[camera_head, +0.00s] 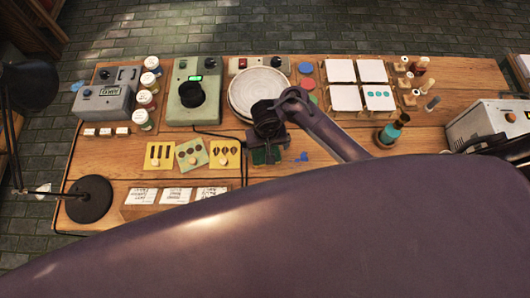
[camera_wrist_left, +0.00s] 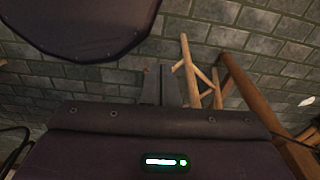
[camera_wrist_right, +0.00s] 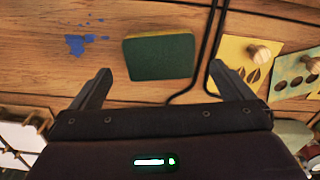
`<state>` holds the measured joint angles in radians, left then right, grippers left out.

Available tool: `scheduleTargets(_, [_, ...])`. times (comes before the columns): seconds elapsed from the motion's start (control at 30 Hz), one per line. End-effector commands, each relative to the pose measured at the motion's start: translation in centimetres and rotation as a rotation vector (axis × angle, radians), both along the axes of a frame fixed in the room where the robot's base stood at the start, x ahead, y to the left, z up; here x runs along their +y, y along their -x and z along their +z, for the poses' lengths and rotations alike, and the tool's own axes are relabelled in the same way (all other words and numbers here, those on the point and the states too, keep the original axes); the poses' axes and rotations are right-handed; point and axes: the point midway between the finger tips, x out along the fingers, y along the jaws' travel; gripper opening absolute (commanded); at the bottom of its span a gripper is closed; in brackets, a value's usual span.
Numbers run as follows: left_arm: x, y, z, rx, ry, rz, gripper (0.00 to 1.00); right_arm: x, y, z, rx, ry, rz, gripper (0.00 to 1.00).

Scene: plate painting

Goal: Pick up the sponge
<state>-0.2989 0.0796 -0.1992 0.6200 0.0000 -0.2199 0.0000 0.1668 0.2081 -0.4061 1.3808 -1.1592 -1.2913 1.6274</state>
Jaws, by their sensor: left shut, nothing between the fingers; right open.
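The sponge is a block with a dark green face and a yellow edge. In the right wrist view the sponge (camera_wrist_right: 160,58) lies on the wooden table, ahead of and between the spread fingers of my right gripper (camera_wrist_right: 159,72). The fingers are open and hold nothing. In the head view the sponge (camera_head: 264,156) is partly hidden under my right gripper, which hangs over the table's front middle. My left gripper (camera_wrist_left: 161,70) is shut and empty over the stone floor in its wrist view; it does not show in the head view.
A blue paint splash (camera_wrist_right: 82,42) lies left of the sponge, and a black cable (camera_wrist_right: 203,55) runs close on its right. Yellow stencil cards (camera_wrist_right: 240,62) with knobs lie beyond the cable. A white plate (camera_head: 243,91) sits on a turntable behind.

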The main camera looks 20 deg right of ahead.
Motion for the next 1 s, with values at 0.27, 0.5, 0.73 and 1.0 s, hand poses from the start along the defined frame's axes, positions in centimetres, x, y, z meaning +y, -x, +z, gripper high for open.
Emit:
scheduleTargets(0.27, [0.1, 2.1, -1.8, 0.031, -0.003, 0.000, 0.00, -0.2, -0.4, -4.1, -0.001, 0.002, -0.001, 1.00])
scheduleTargets(0.5, [-0.1, -1.0, -1.6, -0.015, 0.002, -0.001, 0.00, -0.2, -0.4, -5.0, -0.002, 0.001, -0.001, 1.00])
scheduleTargets(0.73, [-0.1, -0.8, -1.6, -0.012, 0.001, -0.001, 0.00, -0.2, -0.4, -5.0, -0.002, 0.000, -0.001, 0.86])
scheduleTargets(1.0, [0.0, 0.4, -1.7, 0.005, 0.000, -0.001, 0.00, -0.2, -0.4, -5.0, -0.002, 0.000, -0.002, 0.64])
